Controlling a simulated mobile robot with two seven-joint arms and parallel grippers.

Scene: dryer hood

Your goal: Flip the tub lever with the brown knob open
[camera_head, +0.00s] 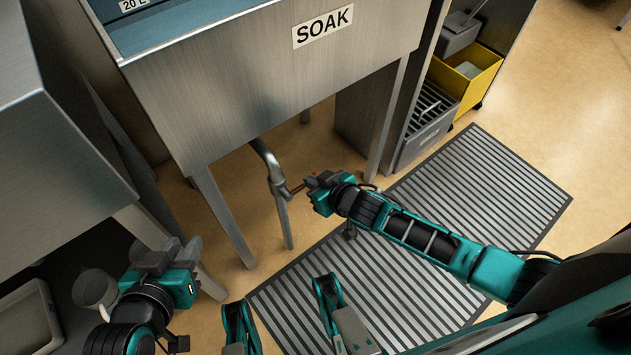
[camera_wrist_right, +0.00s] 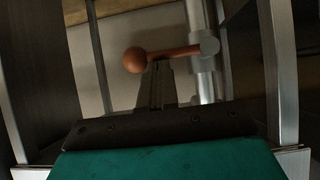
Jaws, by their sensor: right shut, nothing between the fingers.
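The tub lever is a short copper-brown bar (camera_wrist_right: 172,53) with a round brown knob (camera_wrist_right: 134,60) at its left end in the right wrist view. Its other end meets a grey vertical drain pipe (camera_wrist_right: 200,22). In the head view the lever (camera_head: 297,188) shows small beside the pipe (camera_head: 272,167) under the soak tub (camera_head: 270,75). My right gripper (camera_wrist_right: 158,70) is shut and empty, its tips at the bar just right of the knob; contact is unclear. It also shows in the head view (camera_head: 311,182). My left gripper (camera_head: 168,255) is at lower left, away from the lever; its finger gap is unclear.
Metal tub legs (camera_head: 222,215) stand around the pipe. A ribbed grey mat (camera_head: 440,220) covers the floor at right. A yellow bin (camera_head: 480,75) and a grey crate (camera_head: 425,125) stand behind. A grey rounded vessel (camera_head: 92,288) is beside my left gripper.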

